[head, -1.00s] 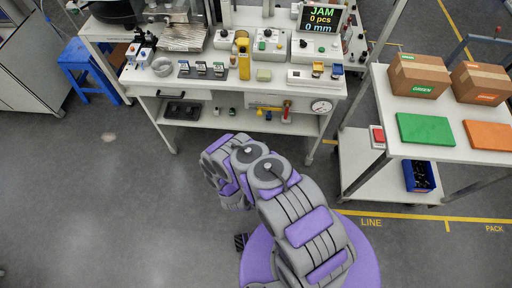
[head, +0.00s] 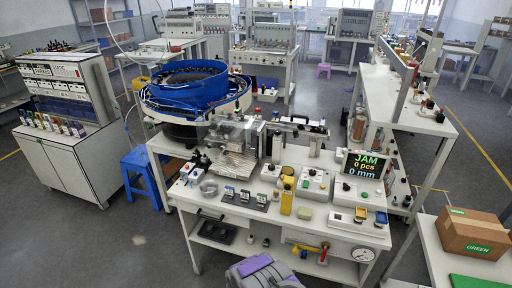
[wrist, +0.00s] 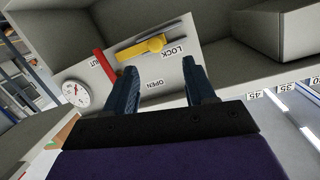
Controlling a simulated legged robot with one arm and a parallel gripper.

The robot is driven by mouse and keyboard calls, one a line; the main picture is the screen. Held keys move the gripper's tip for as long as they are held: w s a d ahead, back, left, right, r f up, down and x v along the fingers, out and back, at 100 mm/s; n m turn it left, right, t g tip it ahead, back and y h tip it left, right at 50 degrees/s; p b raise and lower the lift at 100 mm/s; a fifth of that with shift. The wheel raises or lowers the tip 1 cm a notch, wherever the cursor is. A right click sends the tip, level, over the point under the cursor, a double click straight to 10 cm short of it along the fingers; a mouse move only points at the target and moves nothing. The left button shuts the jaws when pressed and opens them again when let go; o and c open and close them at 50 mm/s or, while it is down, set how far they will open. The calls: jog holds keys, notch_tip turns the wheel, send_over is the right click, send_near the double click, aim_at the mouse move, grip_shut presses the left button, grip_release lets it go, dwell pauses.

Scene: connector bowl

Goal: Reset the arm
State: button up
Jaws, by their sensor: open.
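My gripper (wrist: 160,88) shows in the wrist view with its two dark fingers apart and nothing between them. Beyond the fingers is a panel under the workbench with a yellow lever (wrist: 143,46) beside the words LOCK and OPEN, a red handle (wrist: 105,65) and a round gauge (wrist: 76,93). In the head view, part of my folded grey and purple arm (head: 262,273) shows at the bottom edge, in front of the workbench (head: 235,212). The gripper itself is out of the head view.
A blue bowl feeder (head: 187,80) stands behind the bench's left side. A display (head: 364,164) reads JAM, 0 pcs, 0 mm. A blue stool (head: 140,172) stands at left. A cardboard box (head: 472,233) sits on the right table. The floor at lower left is clear.

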jog(key=w+a+r+g+y, duration=0.1)
jog(key=w+r+g, duration=0.2)
jog(key=w+r, duration=0.25)
jog(key=s+a+r+n+g+y, duration=0.1)
jog(key=s+r+g+y, duration=0.15)
jog(key=r, duration=0.75)
jog(key=s+a+r+n+g+y, duration=0.1)
jog(key=s+a+r+g+y, duration=0.15)
jog(key=r, duration=0.75)
jog(key=s+d+r+n+g, duration=0.1)
jog(key=s+r, duration=0.5)
jog(key=s, duration=0.7)
jog(key=s+d+r+n+g, duration=0.2)
jog(key=s+r, duration=0.5)
jog(key=s, duration=0.7)
jog(key=s+d+r+n+g, duration=0.2)
jog(key=s+r+g, duration=0.3)
jog(key=s, duration=0.9)
jog(key=shift+s+d+r, duration=0.25)
jog(key=shift+d+r, duration=0.5)
jog(key=shift+r, duration=0.1)
